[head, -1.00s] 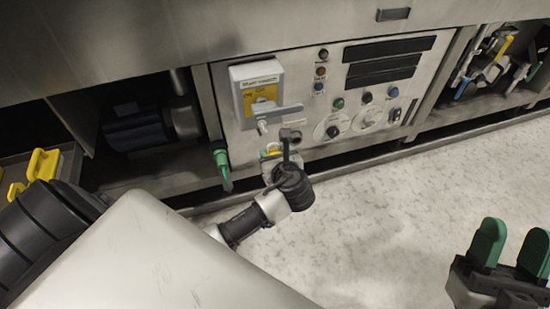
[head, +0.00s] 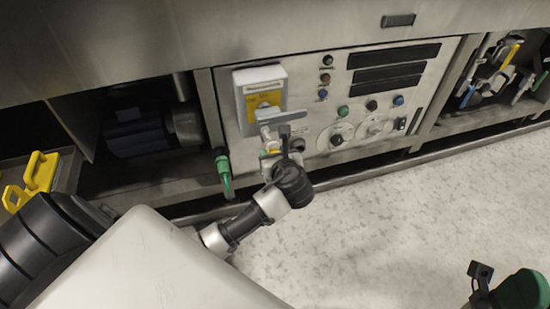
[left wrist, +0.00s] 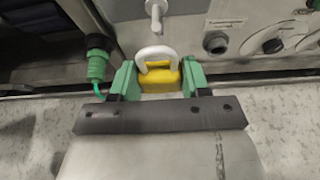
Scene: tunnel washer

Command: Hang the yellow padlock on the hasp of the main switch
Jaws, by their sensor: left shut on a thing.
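The main switch (head: 246,92) is a light grey box with a yellow plate and a grey handle (head: 285,117) on the steel panel. Its hasp (head: 265,133) is a pale part just below the handle, and I take the pale peg (left wrist: 155,14) in the left wrist view as the same part. My left gripper (left wrist: 159,80) is shut on the yellow padlock (left wrist: 158,80), whose white shackle points up towards the peg, apart from it in the picture. In the head view the left gripper (head: 270,154) is just below the hasp, mostly hidden by my wrist. My right gripper (head: 505,290) is partly cut off at the bottom right.
A green hose fitting (head: 222,165) hangs left of the switch. Buttons, dials and dark displays (head: 395,65) fill the panel to the right. A yellow object (head: 38,175) lies in a tray at the left. The pale floor (head: 400,220) is clear.

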